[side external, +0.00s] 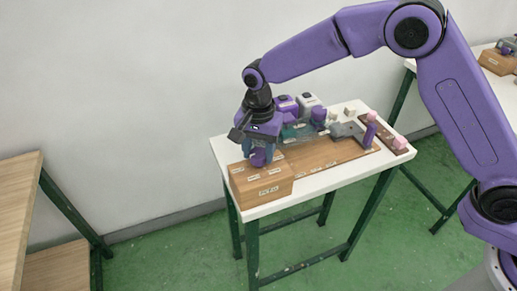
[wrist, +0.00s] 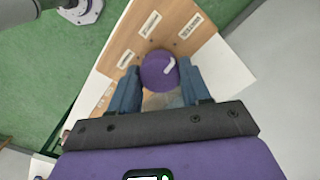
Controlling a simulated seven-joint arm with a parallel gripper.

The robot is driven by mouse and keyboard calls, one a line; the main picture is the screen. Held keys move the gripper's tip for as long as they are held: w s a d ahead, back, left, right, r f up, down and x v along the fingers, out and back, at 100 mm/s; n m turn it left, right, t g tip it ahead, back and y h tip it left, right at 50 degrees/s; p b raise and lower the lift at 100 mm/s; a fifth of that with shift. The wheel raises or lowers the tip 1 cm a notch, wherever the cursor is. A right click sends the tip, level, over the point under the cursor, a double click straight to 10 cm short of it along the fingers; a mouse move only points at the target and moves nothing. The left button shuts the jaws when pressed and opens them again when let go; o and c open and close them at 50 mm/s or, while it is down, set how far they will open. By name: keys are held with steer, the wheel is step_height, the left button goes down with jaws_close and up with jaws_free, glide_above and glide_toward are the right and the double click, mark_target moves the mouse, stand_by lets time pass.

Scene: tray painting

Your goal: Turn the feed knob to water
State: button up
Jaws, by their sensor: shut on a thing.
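The feed knob (wrist: 156,73) is a round purple knob with a white pointer line, on top of a brown wooden box (side external: 262,190). Several small white labels sit around the knob, too small to read surely. In the wrist view the pointer aims toward the upper right. My gripper (wrist: 160,82) is shut on the knob, with one blue-grey finger on each side of it. In the side view my gripper (side external: 258,155) is above the box, and the purple knob shows at its fingertips.
The box stands at the left end of a white table (side external: 262,211) with green legs. To its right are a wooden board (side external: 335,152), a grey tool-like part (side external: 350,131) and several purple, grey and pink parts. Another wooden table (side external: 20,185) stands at far left.

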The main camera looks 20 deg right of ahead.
mark_target(261, 154)
steer(key=shift+m, duration=0.6)
steer(key=o, duration=1.1)
steer(key=shift+c, duration=0.2)
step_height(261, 154, up, 18)
steer(key=shift+f, duration=0.25)
steer(key=s+d+f+n, duration=0.4)
steer(key=s+d+n, duration=0.7)
steer(key=s+d, duration=0.3)
steer(key=s+d+f+n, duration=0.3)
steer(key=s+d+n, duration=0.7)
steer(key=s+d, duration=0.4)
steer(key=s, duration=0.3)
steer(key=shift+f+n, duration=0.4)
